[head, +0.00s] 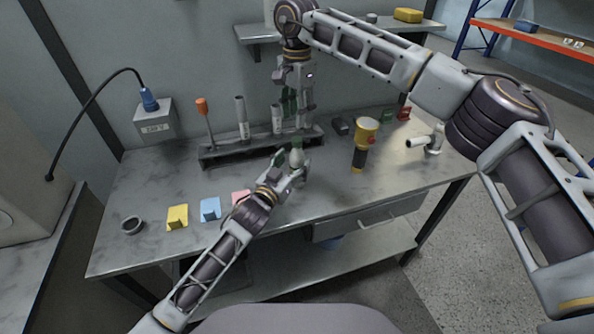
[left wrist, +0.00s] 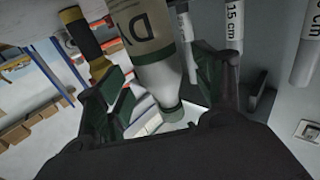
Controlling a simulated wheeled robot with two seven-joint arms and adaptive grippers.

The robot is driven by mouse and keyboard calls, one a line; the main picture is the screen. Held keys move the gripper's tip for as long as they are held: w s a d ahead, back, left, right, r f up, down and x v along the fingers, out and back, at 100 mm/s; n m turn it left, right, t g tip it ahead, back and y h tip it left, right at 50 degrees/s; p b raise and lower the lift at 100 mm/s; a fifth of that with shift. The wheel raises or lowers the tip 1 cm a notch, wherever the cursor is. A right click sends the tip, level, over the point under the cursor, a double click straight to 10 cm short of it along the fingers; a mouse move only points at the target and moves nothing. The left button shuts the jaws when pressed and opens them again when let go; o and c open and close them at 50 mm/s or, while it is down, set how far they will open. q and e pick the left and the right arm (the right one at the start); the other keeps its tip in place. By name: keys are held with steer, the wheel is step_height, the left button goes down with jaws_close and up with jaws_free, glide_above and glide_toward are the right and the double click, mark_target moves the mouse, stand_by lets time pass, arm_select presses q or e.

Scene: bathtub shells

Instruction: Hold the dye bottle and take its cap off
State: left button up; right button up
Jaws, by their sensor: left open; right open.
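The dye bottle (head: 297,159) is pale and stands upright on the bench, partly hidden by my left gripper. In the left wrist view the bottle (left wrist: 150,45) shows upside down, with part of its "DY" label and its narrow cap end (left wrist: 166,105). My left gripper (head: 292,165) is open, its green fingers on either side of the bottle with gaps showing. My right gripper (head: 296,106) is open and empty, pointing down above the bottle. Whether either gripper touches the bottle is not clear.
A rack (head: 215,155) at the back holds an orange-handled tool (head: 203,108) and labelled tubes (head: 241,115).

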arm_select(q)
steer(key=shift+x, duration=1.35)
